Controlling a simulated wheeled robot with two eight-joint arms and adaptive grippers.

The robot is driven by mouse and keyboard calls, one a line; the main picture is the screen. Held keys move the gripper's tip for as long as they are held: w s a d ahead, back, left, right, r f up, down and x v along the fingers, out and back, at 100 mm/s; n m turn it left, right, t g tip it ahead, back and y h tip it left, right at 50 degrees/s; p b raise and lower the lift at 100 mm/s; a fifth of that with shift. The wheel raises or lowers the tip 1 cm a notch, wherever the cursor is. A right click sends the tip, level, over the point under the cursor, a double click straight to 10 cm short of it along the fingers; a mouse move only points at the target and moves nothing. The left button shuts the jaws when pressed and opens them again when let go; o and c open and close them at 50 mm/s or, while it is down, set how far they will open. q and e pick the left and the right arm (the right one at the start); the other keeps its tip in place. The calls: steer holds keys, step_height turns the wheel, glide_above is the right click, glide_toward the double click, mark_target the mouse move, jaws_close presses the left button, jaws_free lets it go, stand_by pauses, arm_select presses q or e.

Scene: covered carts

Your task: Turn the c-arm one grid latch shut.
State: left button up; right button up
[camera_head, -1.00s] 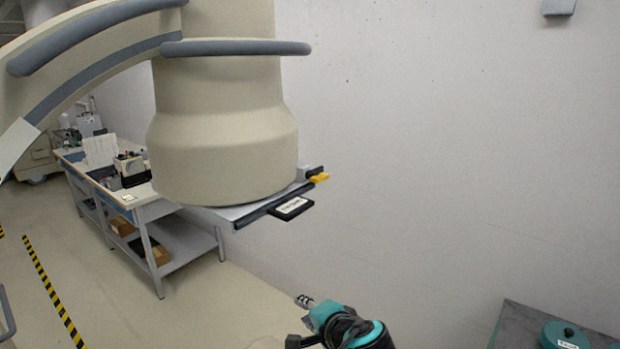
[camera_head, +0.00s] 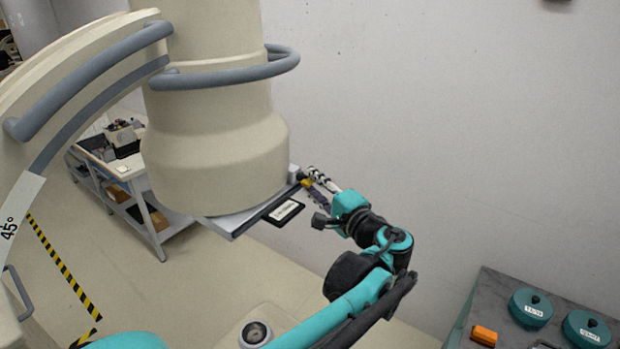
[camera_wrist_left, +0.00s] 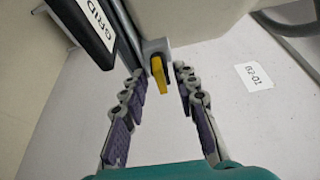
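The beige C-arm head (camera_head: 215,150) hangs over the grey grid holder, whose dark handle plate (camera_head: 285,212) has a white label. In the left wrist view the label on the plate (camera_wrist_left: 85,20) reads GRID. The yellow latch (camera_head: 307,183) is at the holder's far right corner. In the left wrist view the yellow latch (camera_wrist_left: 159,78) hangs from a grey block. My left gripper (camera_head: 316,182) is at the latch, with its fingers (camera_wrist_left: 160,88) apart on either side of it. A gap shows between the latch and each finger. My right gripper is out of view.
A plain wall is close behind the latch. A dark cart top (camera_head: 470,310) at lower right holds teal round lids (camera_head: 530,308) and an orange block (camera_head: 484,336). A workbench (camera_head: 150,215) stands back left. A curved grey rail (camera_head: 240,75) rings the head.

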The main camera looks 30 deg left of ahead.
arm_select(q)
steer(key=shift+x, duration=1)
steer(key=shift+d, duration=0.1)
jaws_close()
steer(key=shift+r+m+g+h+p, duration=0.1)
steer(key=shift+m+g+h+p, duration=0.3)
steer(key=shift+m, duration=0.6)
steer(key=m+p, duration=0.1)
steer(key=m, duration=0.1)
steer(key=shift+m+g+h, duration=0.4)
steer(key=m+g, duration=0.2)
steer(key=m, duration=0.2)
steer(key=shift+h+p, duration=0.3)
steer(key=shift+p, duration=0.1)
steer(key=m+g, duration=0.3)
steer(key=m, duration=0.1)
